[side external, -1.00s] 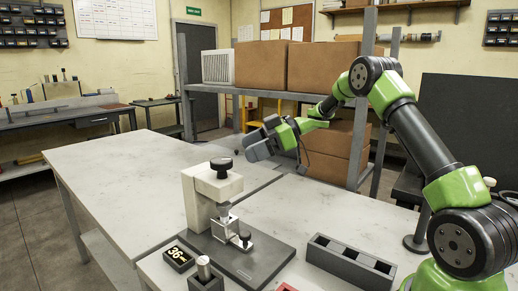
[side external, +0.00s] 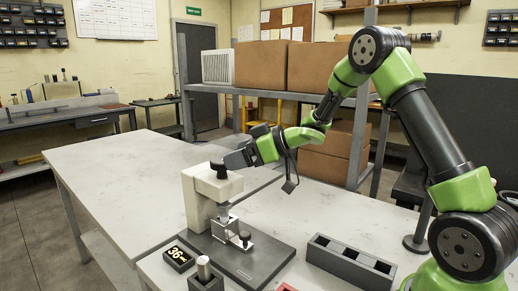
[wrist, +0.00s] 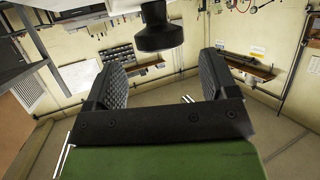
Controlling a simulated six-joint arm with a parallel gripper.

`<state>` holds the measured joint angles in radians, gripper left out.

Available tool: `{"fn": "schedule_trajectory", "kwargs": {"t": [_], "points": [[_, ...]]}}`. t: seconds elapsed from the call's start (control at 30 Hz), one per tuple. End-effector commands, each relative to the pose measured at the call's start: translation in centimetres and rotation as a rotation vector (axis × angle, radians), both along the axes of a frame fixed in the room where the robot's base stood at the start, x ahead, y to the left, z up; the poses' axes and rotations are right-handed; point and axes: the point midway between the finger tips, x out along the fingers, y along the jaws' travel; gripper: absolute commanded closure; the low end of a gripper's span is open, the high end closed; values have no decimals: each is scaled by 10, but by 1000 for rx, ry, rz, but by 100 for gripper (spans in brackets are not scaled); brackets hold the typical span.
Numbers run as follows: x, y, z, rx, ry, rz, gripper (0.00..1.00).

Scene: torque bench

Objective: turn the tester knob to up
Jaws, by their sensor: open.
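The tester (side external: 206,199) is a cream C-shaped frame on a dark base plate, with a black knob (side external: 218,169) on top. My gripper (side external: 231,160) is level with the knob, just right of and behind it. In the wrist view the black knob (wrist: 160,30) shows at the top centre, between the lines of the two ribbed fingers (wrist: 162,72) but seemingly beyond their tips. The jaws are apart with nothing between them. I cannot make out a pointer mark on the knob, so its setting cannot be told.
A dark slotted tray (side external: 349,262) lies to the right. The pale bench (side external: 115,185) left of the tester is clear.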

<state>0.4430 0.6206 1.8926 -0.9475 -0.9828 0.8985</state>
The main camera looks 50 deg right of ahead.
Motion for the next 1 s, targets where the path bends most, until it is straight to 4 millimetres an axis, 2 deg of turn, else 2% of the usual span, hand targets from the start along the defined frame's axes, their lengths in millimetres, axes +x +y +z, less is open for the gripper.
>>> {"fn": "schedule_trajectory", "kwargs": {"t": [0.27,0.6,1.0], "points": [[47,21,-21,-1,-3,19,21],[47,19,-21,0,-6,358,21],[46,20,-21,-1,-1,643,21]]}}
